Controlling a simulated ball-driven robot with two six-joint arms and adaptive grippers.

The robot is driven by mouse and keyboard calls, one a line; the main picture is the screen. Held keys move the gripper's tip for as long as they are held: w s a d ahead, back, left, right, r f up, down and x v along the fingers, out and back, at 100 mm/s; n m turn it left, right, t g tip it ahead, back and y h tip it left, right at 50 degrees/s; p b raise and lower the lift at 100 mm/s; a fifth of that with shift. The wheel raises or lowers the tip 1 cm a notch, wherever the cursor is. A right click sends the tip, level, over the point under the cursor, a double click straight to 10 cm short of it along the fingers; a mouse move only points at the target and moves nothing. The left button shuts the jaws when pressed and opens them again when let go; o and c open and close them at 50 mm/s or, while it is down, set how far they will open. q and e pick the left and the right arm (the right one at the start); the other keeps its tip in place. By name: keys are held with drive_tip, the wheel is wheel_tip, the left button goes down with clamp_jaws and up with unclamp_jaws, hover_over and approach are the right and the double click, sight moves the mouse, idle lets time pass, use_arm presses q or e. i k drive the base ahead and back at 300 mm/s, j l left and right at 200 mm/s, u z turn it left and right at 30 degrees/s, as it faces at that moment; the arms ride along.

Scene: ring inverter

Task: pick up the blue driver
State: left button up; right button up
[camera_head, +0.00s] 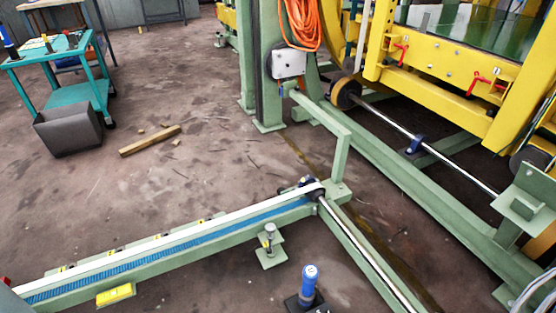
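A blue upright tool-like thing with a black lower part stands at the left end of the teal cart's top (8,38); it may be the blue driver, but it is small and cut by the left edge. A blue cylinder with a pale mark on its top (309,284) stands upright at the bottom centre, on a dark base cut by the lower edge; I cannot tell what it is. Neither of my grippers shows in the head view.
The teal cart (75,97) has a dark grey bin (67,130) at its front. A wooden beam (150,140) lies on the floor. A green rail (180,250) crosses the foreground. The yellow machine (445,85) fills the right. Floor between cart and rail is mostly clear.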

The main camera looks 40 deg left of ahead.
sight(307, 293)
drive_tip(key=u, duration=0.85)
